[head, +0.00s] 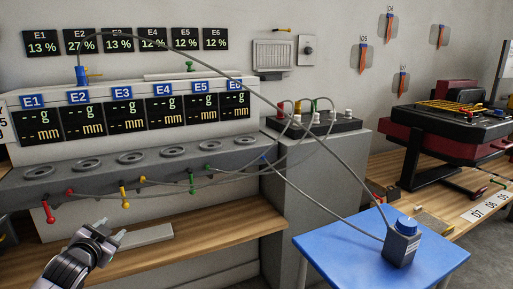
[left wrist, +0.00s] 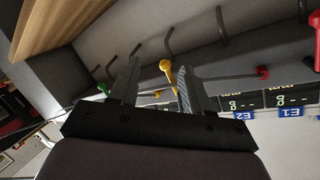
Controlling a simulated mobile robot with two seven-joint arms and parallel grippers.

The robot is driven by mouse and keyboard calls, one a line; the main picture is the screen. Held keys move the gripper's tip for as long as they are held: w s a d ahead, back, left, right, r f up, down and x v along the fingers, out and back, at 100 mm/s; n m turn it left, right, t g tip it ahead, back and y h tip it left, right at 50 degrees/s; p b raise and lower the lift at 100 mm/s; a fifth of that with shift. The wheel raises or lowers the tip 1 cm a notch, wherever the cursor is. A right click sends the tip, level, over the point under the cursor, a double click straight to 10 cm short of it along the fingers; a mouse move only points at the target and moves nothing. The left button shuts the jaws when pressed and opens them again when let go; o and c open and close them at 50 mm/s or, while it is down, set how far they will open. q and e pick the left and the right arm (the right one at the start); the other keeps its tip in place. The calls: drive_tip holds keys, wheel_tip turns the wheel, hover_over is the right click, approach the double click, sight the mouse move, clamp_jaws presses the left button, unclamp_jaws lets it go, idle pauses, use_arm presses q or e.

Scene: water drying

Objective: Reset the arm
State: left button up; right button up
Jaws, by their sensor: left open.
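My left gripper (head: 111,235) is at the lower left of the head view, in front of the grey bench unit and above the wooden shelf. It is open with nothing held. In the left wrist view its two fingers (left wrist: 155,82) stand apart, and a yellow-handled part (left wrist: 166,66) shows in the gap, seemingly beyond the fingertips. In the head view, red (head: 48,213), yellow (head: 125,198) and green (head: 192,183) handled parts line the unit's front. My right gripper is not in view.
A grey console (head: 60,182) with round ports stands under displays E1 to E6. Grey cables run from it to a terminal box (head: 318,122) and a blue-topped device (head: 402,245) on a blue table (head: 330,262). A wooden shelf (head: 215,228) lies below; a red-black machine (head: 440,130) stands right.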

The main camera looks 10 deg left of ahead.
use_arm(q)
drive_tip(key=s+d+f+g+h, duration=0.1)
drive_tip(key=s+d+f+h, duration=0.1)
drive_tip(key=s+d+f, duration=0.55)
drive_tip(key=s+d+f+g+h, duration=0.1)
drive_tip(key=s+d+f+h, duration=0.3)
drive_tip(key=d, duration=0.6)
drive_tip(key=s+d+n+g+h, duration=0.1)
drive_tip(key=s+d, duration=1)
drive_tip(key=s, duration=0.5)
drive_tip(key=s+a+r+p, duration=0.1)
drive_tip(key=a+r+p, duration=0.1)
drive_tip(key=r+p, duration=0.5)
drive_tip(key=s+a+r+n+g+y+p, duration=0.1)
drive_tip(key=r+p, duration=0.6)
drive_tip(key=p, duration=1.1)
drive_tip(key=shift+s+a+y, duration=0.3)
drive_tip(key=shift+s+a, duration=0.4)
drive_tip(key=shift+a, duration=0.25)
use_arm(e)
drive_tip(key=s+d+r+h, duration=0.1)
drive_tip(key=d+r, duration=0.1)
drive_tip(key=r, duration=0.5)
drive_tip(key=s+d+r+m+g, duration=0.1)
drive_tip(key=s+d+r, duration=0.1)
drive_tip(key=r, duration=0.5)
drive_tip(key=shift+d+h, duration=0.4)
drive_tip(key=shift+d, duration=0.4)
